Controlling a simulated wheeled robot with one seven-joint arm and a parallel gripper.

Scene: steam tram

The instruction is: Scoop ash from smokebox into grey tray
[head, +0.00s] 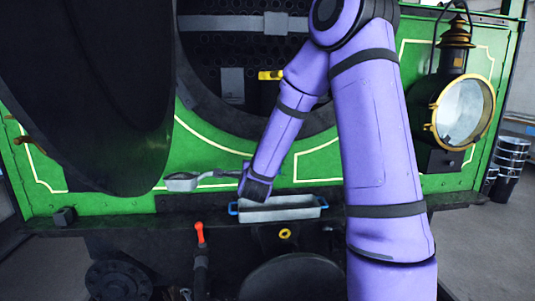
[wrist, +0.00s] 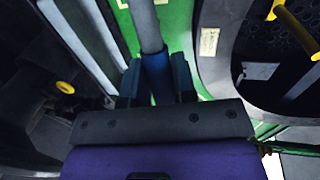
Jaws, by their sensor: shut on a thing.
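My gripper (head: 246,181) is shut on the handle of a scoop, low in front of the green engine front. In the wrist view my gripper (wrist: 157,78) has its fingers around a blue grip with a grey rod (wrist: 146,25) beyond it. The scoop's grey pan (head: 182,183) is left of my gripper in the head view; whether it holds ash cannot be told. The grey tray (head: 278,214) with blue handles sits on the ledge just below and right of my gripper. The open smokebox (head: 235,52) is above; no ash is discernible inside.
The dark smokebox door (head: 95,90) hangs open at left. A brass lamp (head: 462,110) is at right. A red-tipped lever (head: 200,235) rises below the ledge. A yellow bar (head: 270,75) shows in the smokebox opening. My arm hides part of the right side.

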